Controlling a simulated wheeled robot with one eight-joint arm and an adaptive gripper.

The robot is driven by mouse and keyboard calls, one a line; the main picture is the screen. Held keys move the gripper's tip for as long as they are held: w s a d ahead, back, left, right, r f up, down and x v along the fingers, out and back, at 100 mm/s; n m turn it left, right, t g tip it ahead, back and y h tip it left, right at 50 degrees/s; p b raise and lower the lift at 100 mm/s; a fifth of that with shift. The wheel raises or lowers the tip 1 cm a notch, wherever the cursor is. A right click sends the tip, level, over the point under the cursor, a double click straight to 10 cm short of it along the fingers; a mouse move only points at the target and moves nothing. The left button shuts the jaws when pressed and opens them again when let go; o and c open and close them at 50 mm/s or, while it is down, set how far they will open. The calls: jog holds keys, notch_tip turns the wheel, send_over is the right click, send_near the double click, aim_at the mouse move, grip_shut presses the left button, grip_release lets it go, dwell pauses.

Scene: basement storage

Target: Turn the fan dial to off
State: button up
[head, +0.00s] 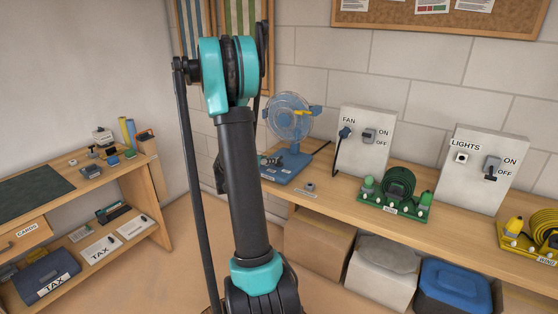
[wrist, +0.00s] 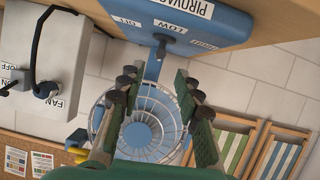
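The blue fan (head: 289,118) stands on the long wooden shelf, partly beside my arm. Its blue base (head: 293,165) has small dark parts on top. In the wrist view, which is upside down, the fan base (wrist: 205,12) carries labels OFF, LOW and another. The dial (wrist: 163,42) is a dark knob by these labels; I cannot tell its exact setting. The round fan cage shows behind the fingers. My gripper is hidden in the head view.
A FAN box (head: 366,143) with a plug and switch stands right of the fan. A LIGHTS box (head: 475,169) is farther right. A green cable reel (head: 397,190) and a small grey object (head: 310,187) are on the shelf. Boxes sit below.

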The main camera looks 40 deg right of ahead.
aim_at(279, 158)
jog(key=x, duration=0.9)
jog(key=shift+d+f, duration=0.1)
jog(key=shift+d, duration=0.2)
grip_shut()
